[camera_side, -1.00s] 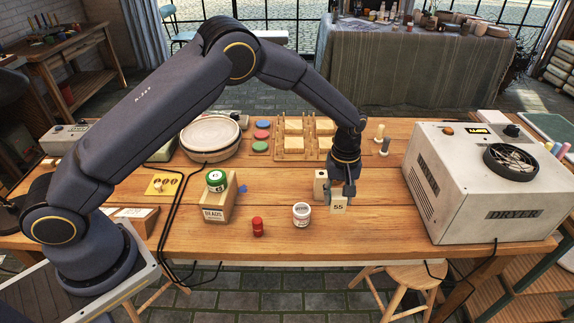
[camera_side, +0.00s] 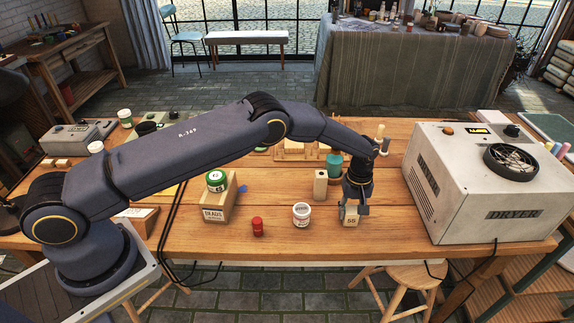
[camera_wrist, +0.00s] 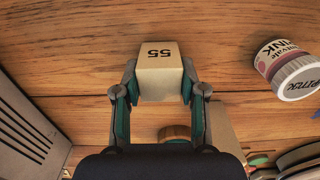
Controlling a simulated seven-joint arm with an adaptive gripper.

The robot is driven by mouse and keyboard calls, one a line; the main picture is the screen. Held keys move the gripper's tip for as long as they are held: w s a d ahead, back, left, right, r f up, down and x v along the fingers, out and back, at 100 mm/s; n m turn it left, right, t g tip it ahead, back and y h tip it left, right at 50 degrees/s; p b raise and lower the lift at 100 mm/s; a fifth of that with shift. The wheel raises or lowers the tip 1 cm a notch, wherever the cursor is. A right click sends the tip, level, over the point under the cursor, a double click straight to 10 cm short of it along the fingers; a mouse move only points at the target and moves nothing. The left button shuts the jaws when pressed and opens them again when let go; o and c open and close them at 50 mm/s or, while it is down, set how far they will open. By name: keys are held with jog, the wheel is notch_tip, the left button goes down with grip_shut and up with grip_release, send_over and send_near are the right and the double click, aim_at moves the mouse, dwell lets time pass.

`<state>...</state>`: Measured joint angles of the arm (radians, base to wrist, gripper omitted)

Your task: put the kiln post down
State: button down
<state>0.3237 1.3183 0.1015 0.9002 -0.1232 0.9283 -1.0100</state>
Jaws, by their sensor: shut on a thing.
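The kiln post is a pale cream block marked "55" (camera_side: 350,218), at the right front of the wooden table in the side view. My gripper (camera_side: 355,208) points down from above and is shut on it. In the wrist view the post (camera_wrist: 159,72) sits upright between the two teal-padded fingertips (camera_wrist: 159,88), with its number facing the camera. The post is at or very near the table top; I cannot tell whether its base touches the wood.
A white jar (camera_side: 301,214) stands left of the post, and a wooden block with a hole (camera_side: 320,186) stands behind it. The dryer (camera_side: 485,185) fills the right. Bare wood lies between post and dryer.

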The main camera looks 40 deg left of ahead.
jog(key=c, duration=0.7)
grip_release()
jog(key=shift+f, duration=0.15)
jog(key=shift+o, duration=0.2)
